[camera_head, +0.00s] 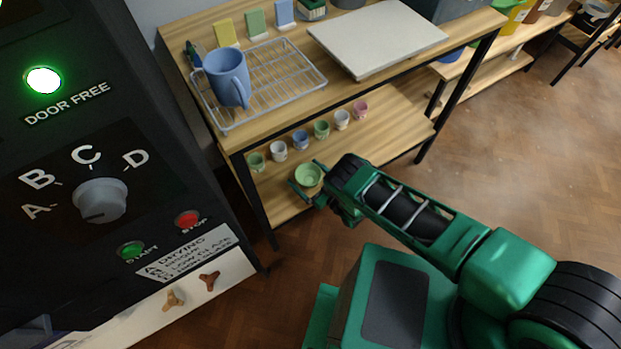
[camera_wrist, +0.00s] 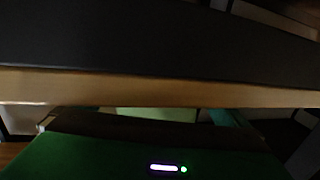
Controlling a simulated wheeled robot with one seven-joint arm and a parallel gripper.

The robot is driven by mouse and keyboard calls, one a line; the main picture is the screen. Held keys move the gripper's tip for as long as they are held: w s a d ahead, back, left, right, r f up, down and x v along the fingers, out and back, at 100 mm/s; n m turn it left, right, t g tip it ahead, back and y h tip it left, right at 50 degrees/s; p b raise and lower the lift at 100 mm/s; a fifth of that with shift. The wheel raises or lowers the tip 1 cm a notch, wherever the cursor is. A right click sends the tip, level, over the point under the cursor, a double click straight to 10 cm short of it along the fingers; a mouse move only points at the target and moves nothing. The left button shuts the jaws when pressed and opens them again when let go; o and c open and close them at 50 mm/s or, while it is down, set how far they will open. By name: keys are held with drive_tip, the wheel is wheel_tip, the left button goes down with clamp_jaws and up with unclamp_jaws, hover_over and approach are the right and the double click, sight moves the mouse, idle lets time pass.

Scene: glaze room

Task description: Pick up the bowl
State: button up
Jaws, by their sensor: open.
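The bowl (camera_head: 308,174) is light green and sits upright at the front of the wooden lower shelf, at the end of my arm. My gripper (camera_head: 308,186) reaches in at the shelf's front edge, with its fingers spread to either side of the bowl. It is open. In the head view I cannot tell whether the fingers touch the bowl. In the wrist view a pale green patch, likely the bowl (camera_wrist: 155,114), shows just beyond the green gripper body, mostly hidden. A dark beam and a wooden edge fill the upper part of that view.
Several small cups (camera_head: 300,140) stand in a row behind the bowl. The upper shelf above holds a wire rack (camera_head: 290,62) with a blue mug (camera_head: 226,78), and a pale board (camera_head: 378,38). A dark control panel (camera_head: 100,150) stands at left. Floor is open at right.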

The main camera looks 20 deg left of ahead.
drive_tip(key=shift+x, duration=1.3)
drive_tip(key=c, duration=1.3)
